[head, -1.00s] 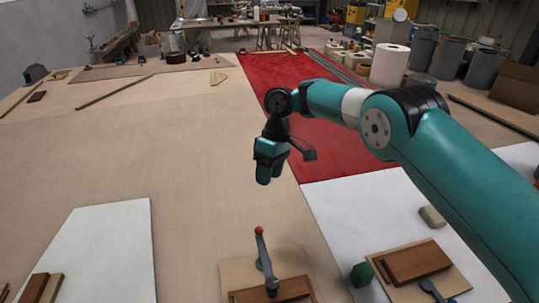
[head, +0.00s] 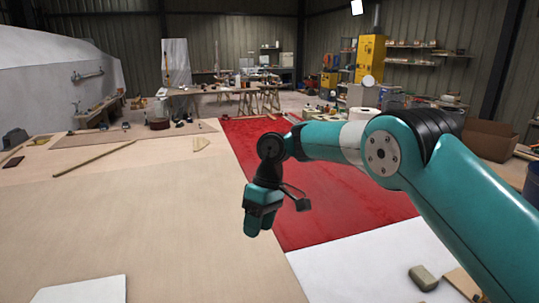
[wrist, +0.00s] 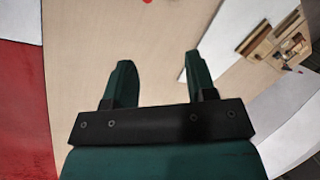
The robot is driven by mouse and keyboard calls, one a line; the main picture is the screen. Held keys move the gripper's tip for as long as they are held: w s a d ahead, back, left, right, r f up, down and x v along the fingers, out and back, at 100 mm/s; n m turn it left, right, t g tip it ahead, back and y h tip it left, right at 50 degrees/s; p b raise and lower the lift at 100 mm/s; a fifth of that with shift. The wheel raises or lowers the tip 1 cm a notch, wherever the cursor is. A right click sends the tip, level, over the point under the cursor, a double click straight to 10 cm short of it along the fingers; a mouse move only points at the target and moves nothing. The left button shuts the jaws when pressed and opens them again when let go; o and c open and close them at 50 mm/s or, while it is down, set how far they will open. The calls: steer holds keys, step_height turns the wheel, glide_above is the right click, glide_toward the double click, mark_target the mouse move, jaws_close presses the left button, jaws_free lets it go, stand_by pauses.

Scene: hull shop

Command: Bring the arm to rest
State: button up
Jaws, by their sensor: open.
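My teal arm reaches in from the right in the head view, and my gripper (head: 252,228) hangs down over the tan work surface (head: 120,220), left of the red sheet (head: 320,205). In the wrist view my gripper (wrist: 155,80) shows two dark green fingers standing apart with nothing between them. The tan surface lies beyond the fingertips, and the fingers are clear of every object in view.
The red sheet also shows at the left of the wrist view (wrist: 22,110). A wooden block with tools (wrist: 275,38) is at its upper right. In the head view a grey-green block (head: 423,278) sits at the lower right. Work tables (head: 215,90) stand at the back.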

steer(key=s+d+r+m+y, duration=0.1)
steer(key=s+d+r, duration=0.2)
steer(key=s+r, duration=0.15)
steer(key=s+d+r+m, duration=0.1)
steer(key=s+d+r, duration=0.2)
steer(key=r, duration=0.3)
steer(key=s+d+m+t, duration=0.1)
steer(key=s+d, duration=0.3)
steer(key=s, duration=0.3)
steer(key=s+d+m+t+b, duration=0.1)
steer(key=s+d, duration=0.3)
steer(key=s, duration=0.4)
steer(key=s+d+t, duration=0.1)
steer(key=s+d, duration=0.3)
steer(key=s, duration=0.3)
steer(key=shift+s+m+y, duration=0.2)
steer(key=shift+m+y, duration=0.2)
steer(key=shift+a+r, duration=0.1)
steer(key=shift+r, duration=0.05)
